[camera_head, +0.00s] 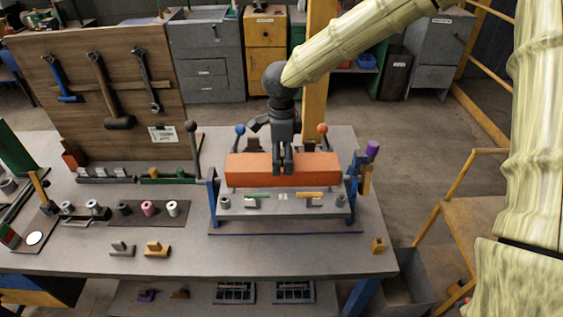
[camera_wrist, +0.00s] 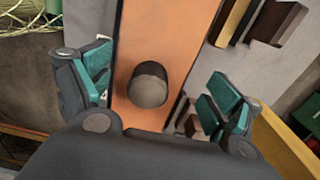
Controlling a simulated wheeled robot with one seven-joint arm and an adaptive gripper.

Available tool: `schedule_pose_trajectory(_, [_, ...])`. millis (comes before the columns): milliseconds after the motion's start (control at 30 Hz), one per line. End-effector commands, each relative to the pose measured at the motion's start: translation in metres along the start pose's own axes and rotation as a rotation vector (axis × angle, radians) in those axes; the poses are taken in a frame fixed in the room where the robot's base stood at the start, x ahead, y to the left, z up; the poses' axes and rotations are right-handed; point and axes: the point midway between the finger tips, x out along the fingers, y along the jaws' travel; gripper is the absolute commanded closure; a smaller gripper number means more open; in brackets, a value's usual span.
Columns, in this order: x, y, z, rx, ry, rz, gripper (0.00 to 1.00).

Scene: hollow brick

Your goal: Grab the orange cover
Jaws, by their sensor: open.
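The orange cover (camera_head: 245,170) is a long block lying across the grey fixture (camera_head: 280,207) on the workbench. In the wrist view the orange cover (camera_wrist: 170,30) runs as a band away from me, with a dark grey round knob (camera_wrist: 148,85) on it. My gripper (camera_head: 283,168) points down at the middle of the cover and hides part of it. In the wrist view my gripper (camera_wrist: 158,92) is open, with its teal-padded fingers apart on either side of the knob and the band. I cannot tell whether the fingers touch the cover.
Levers with a blue knob (camera_head: 240,130) and an orange knob (camera_head: 321,129) stand behind the cover. A purple-topped post (camera_head: 372,149) is at the right. A tool board (camera_head: 100,90) stands at the left.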

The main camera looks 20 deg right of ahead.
Motion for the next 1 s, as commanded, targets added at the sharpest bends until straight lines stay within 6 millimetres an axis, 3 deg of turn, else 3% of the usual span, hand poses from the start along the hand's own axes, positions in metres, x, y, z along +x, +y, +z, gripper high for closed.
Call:
schedule_pose_trajectory(200, [0.019, 0.000, 0.000, -0.001, 0.001, 0.001, 0.09])
schedule_pose_trajectory(467, [0.023, -0.001, 0.001, -0.001, -0.001, 0.001, 0.09])
schedule_pose_trajectory(767, [0.023, -0.001, 0.001, -0.001, -0.001, 0.001, 0.60])
schedule_pose_trajectory(1000, [0.023, -0.001, 0.001, -0.001, -0.001, 0.001, 0.63])
